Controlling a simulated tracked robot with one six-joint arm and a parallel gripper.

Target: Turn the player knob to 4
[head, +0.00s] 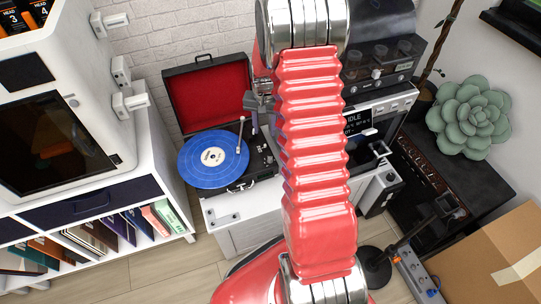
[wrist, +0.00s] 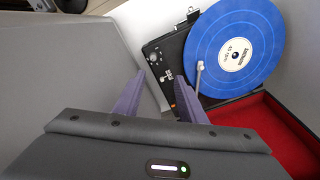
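The record player (head: 233,184) is open on a white cabinet, with a blue record (head: 213,158) on its black deck. In the wrist view the record (wrist: 235,50) is at upper right and the deck's control strip (wrist: 170,60) is left of it. A small round silver part (wrist: 153,57) on the strip may be the knob; its markings are too small to read. My gripper (wrist: 158,95) has its two purple fingers apart, with nothing between them. It also shows in the head view (head: 256,118), above the deck's right side, partly hidden by my red arm.
The player's red-lined lid (head: 208,92) stands open at the back. The tonearm (head: 240,135) is near the record's right edge. A white printer (head: 60,130) is at left. A machine with a display (head: 358,122) is right of my arm. A cardboard box (head: 490,255) is at lower right.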

